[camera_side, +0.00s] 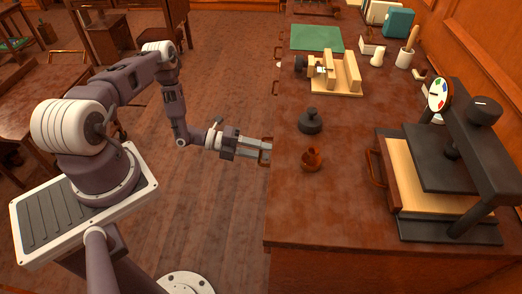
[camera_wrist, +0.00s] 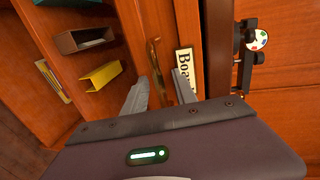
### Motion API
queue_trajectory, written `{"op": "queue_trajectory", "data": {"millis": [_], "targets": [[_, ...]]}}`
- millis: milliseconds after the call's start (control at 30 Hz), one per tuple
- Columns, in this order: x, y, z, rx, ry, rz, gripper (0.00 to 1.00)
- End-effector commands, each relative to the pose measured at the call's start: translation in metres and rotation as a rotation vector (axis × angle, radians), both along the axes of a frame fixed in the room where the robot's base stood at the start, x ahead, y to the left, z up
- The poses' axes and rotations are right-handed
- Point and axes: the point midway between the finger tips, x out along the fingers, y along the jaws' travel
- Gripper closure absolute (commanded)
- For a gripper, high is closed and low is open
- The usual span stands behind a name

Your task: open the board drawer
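The board drawer is marked by a cream label reading "Boa…" (camera_wrist: 185,72) in the wrist view; the rest of the word is cut off by my finger. A brass bar handle (camera_wrist: 155,60) stands beside the label on the wooden front. My gripper (camera_wrist: 160,88) is open, its two grey fingers apart, with the lower part of the handle showing between them. I cannot tell whether either finger touches it. In the side view my gripper (camera_side: 262,150) is at the left edge of the desk, by a handle there. The drawer front is mostly hidden; no gap shows.
The desk (camera_side: 300,215) carries a black press (camera_side: 440,155), a dark weight (camera_side: 311,122), a small brown pot (camera_side: 312,159) and a wooden jig (camera_side: 345,75). In the wrist view, a brown box (camera_wrist: 80,40) and yellow piece (camera_wrist: 102,76) lie left of the handle.

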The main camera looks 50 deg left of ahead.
Motion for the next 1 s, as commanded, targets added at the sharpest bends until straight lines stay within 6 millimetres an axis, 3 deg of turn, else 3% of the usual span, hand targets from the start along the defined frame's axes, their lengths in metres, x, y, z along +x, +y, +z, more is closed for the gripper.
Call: {"op": "queue_trajectory", "data": {"millis": [33, 200, 1000], "targets": [[-0.0001, 0.0001, 0.0001, 0.0, 0.0, 0.0, 0.67], [-0.0001, 0.0001, 0.0002, 0.001, -0.001, 0.0, 1.0], [-0.0002, 0.0003, 0.0004, 0.001, -0.001, -0.001, 1.0]]}}
